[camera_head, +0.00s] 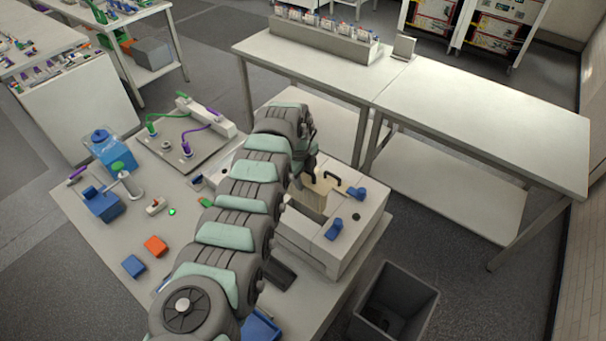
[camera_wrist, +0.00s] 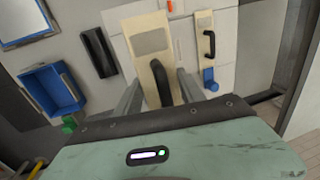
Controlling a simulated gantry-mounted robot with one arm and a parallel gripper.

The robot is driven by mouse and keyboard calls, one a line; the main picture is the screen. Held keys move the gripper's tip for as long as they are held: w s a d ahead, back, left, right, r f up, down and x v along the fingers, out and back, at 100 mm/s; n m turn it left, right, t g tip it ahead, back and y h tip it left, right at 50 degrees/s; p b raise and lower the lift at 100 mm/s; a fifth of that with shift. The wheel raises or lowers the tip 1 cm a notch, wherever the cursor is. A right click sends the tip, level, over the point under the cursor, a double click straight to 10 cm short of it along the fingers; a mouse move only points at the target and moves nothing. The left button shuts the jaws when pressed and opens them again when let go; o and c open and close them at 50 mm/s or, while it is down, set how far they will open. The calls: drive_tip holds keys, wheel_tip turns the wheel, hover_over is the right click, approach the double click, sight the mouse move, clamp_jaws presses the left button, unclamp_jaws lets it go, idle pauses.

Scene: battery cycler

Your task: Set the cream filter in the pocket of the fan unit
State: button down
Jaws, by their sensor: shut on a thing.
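The cream filter (camera_wrist: 158,72) is in my gripper (camera_wrist: 160,88) in the wrist view. The jaws are shut on its black handle, which stands between the two fingers. The fan unit (camera_head: 358,226) is the pale box at the table's right side in the head view. My gripper (camera_head: 306,180) is over its top, and my arm partly covers the unit and the held filter. A grey recess (camera_head: 312,203) shows in the unit's top. I cannot tell whether the filter touches the unit. Another cream piece with a black handle (camera_wrist: 208,44) lies right of the held filter.
Blue knobs (camera_head: 335,229) stand on the fan unit's top. A blue tray (camera_wrist: 47,88) and a black bar (camera_wrist: 98,53) lie left in the wrist view. A dark bin (camera_head: 394,303) stands beside the table. The white tables (camera_head: 480,120) behind are mostly clear.

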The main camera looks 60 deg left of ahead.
drive_tip(key=shift+w+r, duration=0.3)
drive_tip(key=shift+w, duration=0.1)
drive_tip(key=shift+w+a+f, duration=0.1)
drive_tip(key=shift+w+f, duration=0.05)
drive_tip(key=shift+f, duration=0.1)
drive_tip(key=shift+f+b, duration=2.55)
drive_tip(key=shift+f, duration=0.5)
